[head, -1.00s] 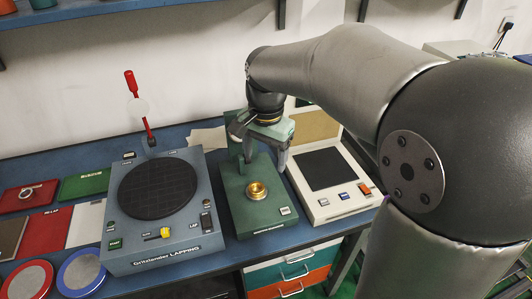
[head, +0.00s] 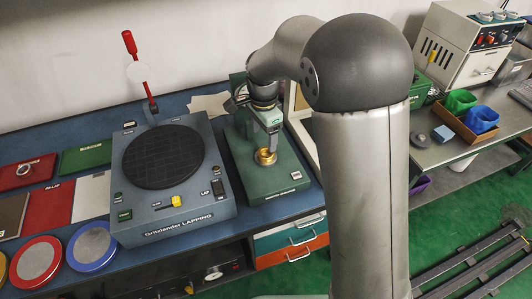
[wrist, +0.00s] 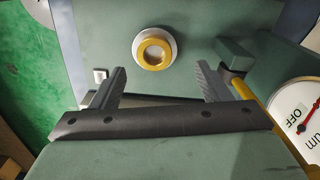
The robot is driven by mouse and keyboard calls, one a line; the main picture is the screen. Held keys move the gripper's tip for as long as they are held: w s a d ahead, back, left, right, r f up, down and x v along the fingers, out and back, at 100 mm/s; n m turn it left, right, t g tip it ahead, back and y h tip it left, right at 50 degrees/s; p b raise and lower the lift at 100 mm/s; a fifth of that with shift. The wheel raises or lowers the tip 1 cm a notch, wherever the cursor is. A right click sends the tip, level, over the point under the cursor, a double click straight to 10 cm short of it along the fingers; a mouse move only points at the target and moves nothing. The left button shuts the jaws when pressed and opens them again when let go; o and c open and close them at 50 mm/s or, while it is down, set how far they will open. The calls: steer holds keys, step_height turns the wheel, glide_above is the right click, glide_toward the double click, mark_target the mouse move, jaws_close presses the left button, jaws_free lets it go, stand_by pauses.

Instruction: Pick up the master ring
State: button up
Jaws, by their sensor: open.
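A gold-coloured ring (head: 265,157) sits on the green gauge stand (head: 287,181). In the wrist view this ring (wrist: 154,52) shows a pale outer rim and a yellow inner rim. Another ring (head: 23,169) lies on a red plate at the far left; I cannot read which one is the master ring. My gripper (head: 270,138) is over the green stand, close to the gold ring. In the wrist view my gripper (wrist: 160,78) is open and empty. The gold ring lies ahead between the finger lines, apart from both fingers.
The grey lapping machine (head: 218,216) with its dark round plate stands left of the green stand. A dial (wrist: 296,110) and a yellow rod (wrist: 251,95) are close on the right in the wrist view.

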mark_target(266, 156)
steer(key=f, duration=0.4)
steer(key=shift+s+d+f+p, duration=0.3)
steer(key=shift+f+p, duration=0.05)
steer(key=shift+p, duration=0.05)
steer(key=shift+f, duration=0.55)
steer(key=c, duration=1.3)
steer(key=shift+o, duration=0.2)
steer(key=shift+r, duration=0.1)
